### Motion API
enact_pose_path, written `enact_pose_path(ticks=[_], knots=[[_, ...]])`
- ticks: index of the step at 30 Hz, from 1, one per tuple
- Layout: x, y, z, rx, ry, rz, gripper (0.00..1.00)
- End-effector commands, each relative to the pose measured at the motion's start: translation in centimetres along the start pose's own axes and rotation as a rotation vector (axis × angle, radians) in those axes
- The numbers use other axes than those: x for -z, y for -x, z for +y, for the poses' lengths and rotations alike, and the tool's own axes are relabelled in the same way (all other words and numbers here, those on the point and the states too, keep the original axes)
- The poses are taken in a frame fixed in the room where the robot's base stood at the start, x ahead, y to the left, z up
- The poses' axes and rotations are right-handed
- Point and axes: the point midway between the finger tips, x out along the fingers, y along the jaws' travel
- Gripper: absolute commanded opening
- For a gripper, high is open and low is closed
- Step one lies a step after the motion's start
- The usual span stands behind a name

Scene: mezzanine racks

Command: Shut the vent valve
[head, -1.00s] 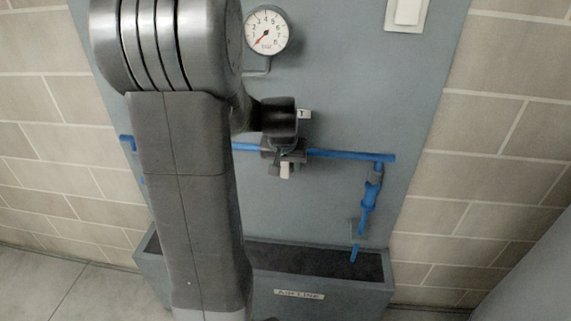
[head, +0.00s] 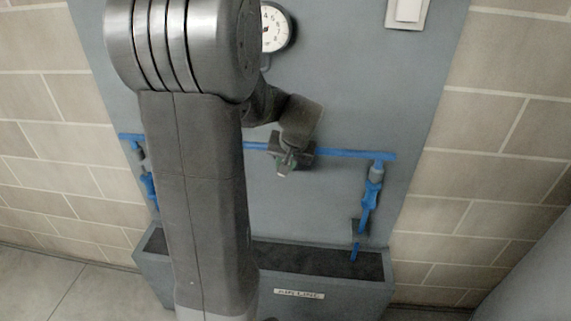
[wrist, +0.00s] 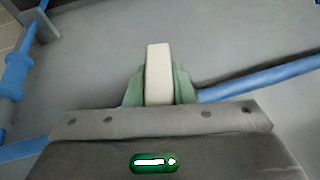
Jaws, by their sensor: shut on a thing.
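My gripper (head: 285,167) is at the middle of the horizontal blue pipe (head: 345,153) on the grey panel, at the valve there. In the wrist view, the cream valve handle (wrist: 159,75) stands between the green fingertips (wrist: 182,88), and the gripper is shut on it. The blue pipe (wrist: 262,80) runs at a slant behind it. In the head view my gripper is tilted, and the valve body and handle are mostly hidden behind it. No label on this valve is readable now.
A pressure gauge (head: 276,29) above is partly covered by my arm. Blue fittings hang at the right (head: 370,195) and left (head: 150,185) pipe ends. A trough (head: 350,288) with a blurred label (head: 298,294) sits below. A white switch (head: 407,11) is at top right.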

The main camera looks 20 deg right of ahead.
Motion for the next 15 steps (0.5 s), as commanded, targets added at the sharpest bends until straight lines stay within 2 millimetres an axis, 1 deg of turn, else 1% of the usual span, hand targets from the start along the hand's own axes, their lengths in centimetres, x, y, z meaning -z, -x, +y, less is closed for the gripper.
enact_pose_path(ticks=[1, 15], knots=[[0.04, -0.18, 0.29, 0.032, -0.019, 0.005, 0.00], [-0.06, -0.49, 0.47, 0.430, -0.179, 0.008, 0.00]])
